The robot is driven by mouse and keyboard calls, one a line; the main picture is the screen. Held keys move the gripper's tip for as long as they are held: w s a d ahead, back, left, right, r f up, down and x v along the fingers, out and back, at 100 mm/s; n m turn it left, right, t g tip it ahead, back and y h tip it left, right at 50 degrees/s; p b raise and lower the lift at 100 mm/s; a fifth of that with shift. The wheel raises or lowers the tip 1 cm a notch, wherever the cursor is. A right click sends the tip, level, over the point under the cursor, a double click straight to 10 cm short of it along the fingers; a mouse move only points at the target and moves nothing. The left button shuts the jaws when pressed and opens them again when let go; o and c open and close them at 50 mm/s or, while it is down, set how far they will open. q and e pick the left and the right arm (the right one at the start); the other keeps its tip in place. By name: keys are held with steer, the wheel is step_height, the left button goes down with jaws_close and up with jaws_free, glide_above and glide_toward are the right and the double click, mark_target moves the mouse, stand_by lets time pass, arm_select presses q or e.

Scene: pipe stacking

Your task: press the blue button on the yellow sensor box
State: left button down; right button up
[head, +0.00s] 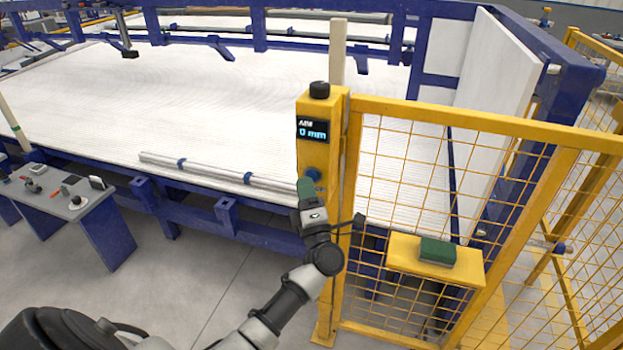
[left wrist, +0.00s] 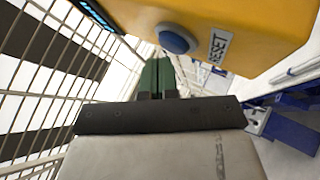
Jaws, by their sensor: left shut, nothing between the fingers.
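The yellow sensor box (head: 318,150) stands on a yellow post at the fence's left end, with a black knob on top and a display reading "0 mm". Its blue button (head: 312,175) is low on the front face. In the left wrist view, the box (left wrist: 245,30) fills the top right, with the round blue button (left wrist: 177,38) beside a "RESET" label. My left gripper (head: 306,187) is just below the button in the head view. Its green fingertips (left wrist: 156,76) are shut and empty, and look a little short of the button; contact cannot be told. My right gripper is not in view.
Yellow mesh fence (head: 400,185) runs right from the box, with a yellow shelf (head: 405,262) holding a green-topped block (head: 438,252). A large white table (head: 190,100) with blue frame and a grey pipe (head: 215,172) lies behind. A small grey bench (head: 85,215) stands left.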

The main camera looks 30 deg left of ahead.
arm_select(q)
steer(key=shift+w+a, duration=0.1)
steer(key=shift+w, duration=0.3)
stand_by(0.6)
steer(key=shift+s, duration=0.15)
steer(key=shift+s+d, duration=0.2)
steer(key=shift+s, duration=0.45)
steer(key=s+p, duration=0.1)
steer(key=s, duration=0.1)
steer(key=s+d+p, duration=0.1)
steer(key=s, duration=0.2)
steer(key=shift+d, duration=0.1)
stand_by(0.3)
steer(key=shift+w, duration=0.1)
stand_by(0.5)
